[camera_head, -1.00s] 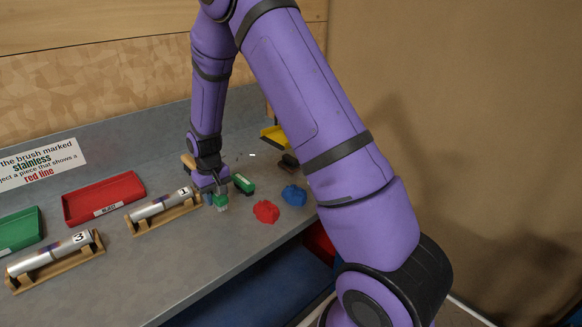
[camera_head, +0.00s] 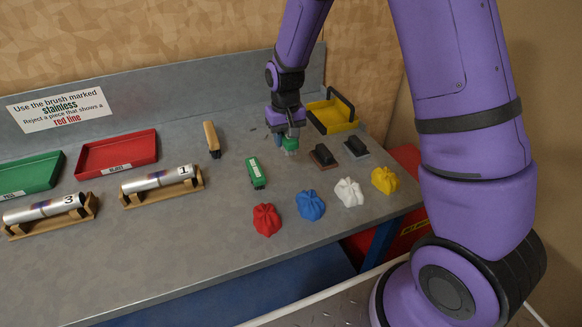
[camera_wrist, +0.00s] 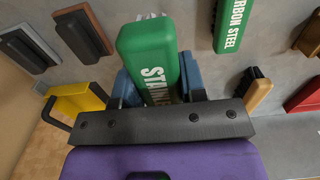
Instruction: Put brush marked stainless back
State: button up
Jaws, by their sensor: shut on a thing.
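The green brush marked stainless (camera_wrist: 148,45) is held between the blue fingers of my gripper (camera_wrist: 155,85) in the wrist view; the lettering "STAIN" shows and the rest is hidden. In the head view my gripper (camera_head: 285,139) is shut on the green brush (camera_head: 291,145), low over the bench right of centre. Whether the brush touches the bench is unclear. A second green brush (camera_head: 256,173), marked carbon steel in the wrist view (camera_wrist: 235,22), lies on the bench to the left of my gripper.
Sanding blocks (camera_head: 322,157) and a yellow tray (camera_head: 335,115) stand close right of my gripper. Red (camera_head: 266,219), blue, white and yellow cloths lie along the front. A wooden-handled brush (camera_head: 212,138), cradled pipes (camera_head: 158,181), and red and green trays (camera_head: 117,152) are left.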

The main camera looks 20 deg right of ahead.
send_over(288, 171)
notch_tip(288, 171, down, 5)
jog(key=shift+d+f, duration=0.1)
jog(key=shift+f, duration=2.15)
jog(key=shift+f, duration=0.15)
jog(key=o, duration=1)
notch_tip(288, 171, up, 12)
jog(key=shift+r, duration=0.25)
